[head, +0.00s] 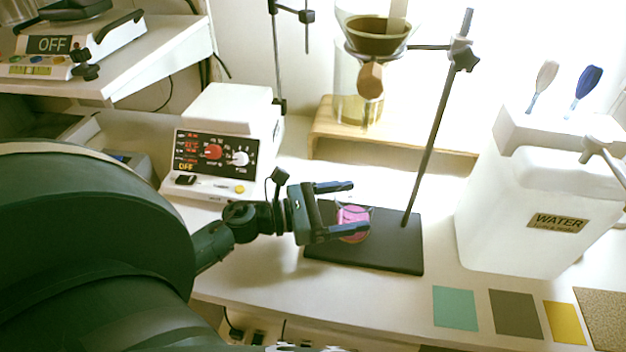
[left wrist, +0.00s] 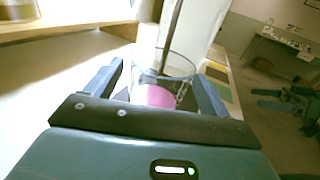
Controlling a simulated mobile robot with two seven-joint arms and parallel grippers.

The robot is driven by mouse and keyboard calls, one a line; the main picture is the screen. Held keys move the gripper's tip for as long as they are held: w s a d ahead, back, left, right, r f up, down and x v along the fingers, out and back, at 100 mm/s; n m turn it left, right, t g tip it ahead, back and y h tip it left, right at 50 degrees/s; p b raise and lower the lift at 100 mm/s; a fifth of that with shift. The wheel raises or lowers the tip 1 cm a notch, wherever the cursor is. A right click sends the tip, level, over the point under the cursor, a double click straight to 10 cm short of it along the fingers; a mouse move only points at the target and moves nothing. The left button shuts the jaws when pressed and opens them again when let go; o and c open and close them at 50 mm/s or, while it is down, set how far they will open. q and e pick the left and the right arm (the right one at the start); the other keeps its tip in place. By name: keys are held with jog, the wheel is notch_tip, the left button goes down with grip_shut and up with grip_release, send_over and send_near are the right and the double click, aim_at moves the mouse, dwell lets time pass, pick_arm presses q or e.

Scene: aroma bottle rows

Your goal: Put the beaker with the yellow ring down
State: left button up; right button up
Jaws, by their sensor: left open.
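A clear glass beaker with pink liquid (head: 353,222) stands on the black base plate (head: 395,255) of a ring stand; I cannot make out a yellow ring on it. My left gripper (head: 347,208) is open, with its two blue-tipped fingers on either side of this beaker. In the left wrist view the beaker (left wrist: 160,95) is upright between the spread fingers (left wrist: 160,85); whether they touch the glass I cannot tell.
A ring stand rod (head: 430,140) rises behind the beaker and holds a funnel (head: 376,38) over a wooden riser (head: 330,130). A hotplate (head: 225,140) is left, a white water tank (head: 500,210) right. Teal (head: 455,308), grey (head: 515,314) and yellow (head: 565,322) mats lie bare in front.

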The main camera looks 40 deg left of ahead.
pick_arm(q)
jog(key=b+v, duration=0.1)
jog(key=v, duration=0.7)
jog(key=shift+s+a, duration=0.2)
jog(key=shift+s, duration=0.05)
pick_arm(e)
jog(key=shift+s+d+r+t, duration=0.15)
jog(key=shift+d+r+t, duration=0.25)
jog(key=shift+r, duration=0.15)
jog(key=shift+s+f, duration=0.1)
jog(key=shift+f, duration=0.1)
